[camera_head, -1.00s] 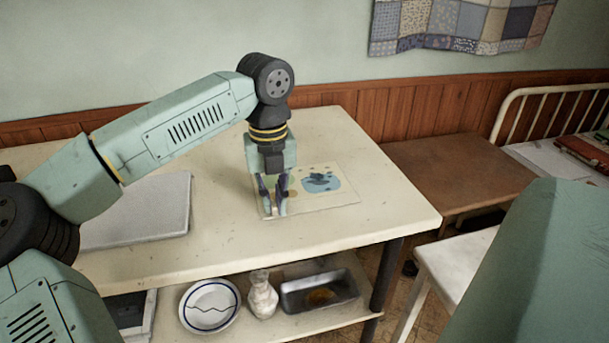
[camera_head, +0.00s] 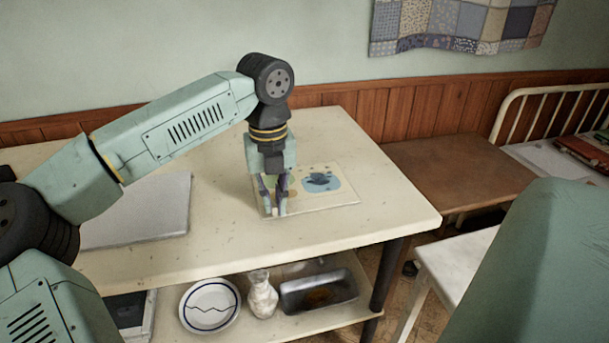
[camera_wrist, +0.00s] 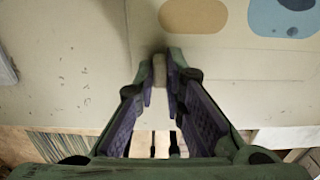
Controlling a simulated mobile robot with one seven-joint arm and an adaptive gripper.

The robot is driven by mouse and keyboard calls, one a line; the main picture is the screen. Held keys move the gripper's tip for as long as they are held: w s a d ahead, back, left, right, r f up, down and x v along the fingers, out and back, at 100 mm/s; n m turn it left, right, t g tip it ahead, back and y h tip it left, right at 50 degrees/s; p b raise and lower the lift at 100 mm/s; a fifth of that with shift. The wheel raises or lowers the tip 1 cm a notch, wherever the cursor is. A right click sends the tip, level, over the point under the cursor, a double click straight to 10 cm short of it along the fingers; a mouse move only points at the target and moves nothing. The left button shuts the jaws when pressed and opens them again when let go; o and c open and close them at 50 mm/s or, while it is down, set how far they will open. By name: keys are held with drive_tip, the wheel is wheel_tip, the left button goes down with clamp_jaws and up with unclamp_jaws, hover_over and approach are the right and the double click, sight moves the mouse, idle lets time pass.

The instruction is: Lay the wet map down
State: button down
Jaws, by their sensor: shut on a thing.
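The map (camera_head: 338,197) is a pale sheet with blue and tan patches. It appears flat at the level of the cream table top, towards its right half; I cannot tell whether it touches all along. My gripper (camera_head: 275,211) points down at the map's near left part, with its fingers shut on the map's edge. In the wrist view, my gripper (camera_wrist: 160,72) has a narrow pale piece between its fingertips. The map (camera_wrist: 235,45) spreads beyond them, with a tan patch and a blue patch showing. My fingers hide part of the map in the head view.
The cream table (camera_head: 370,232) has a grey flat panel (camera_head: 150,210) lying at left. A plate (camera_head: 209,306), a vase (camera_head: 262,295) and a metal tray (camera_head: 318,292) stand on the shelf below. A brown low table (camera_head: 450,170) and a white stool (camera_head: 455,265) are at right.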

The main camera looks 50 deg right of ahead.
drive_tip(key=shift+r, duration=0.1)
drive_tip(key=shift+r+p, duration=1.9)
drive_tip(key=shift+r, duration=0.75)
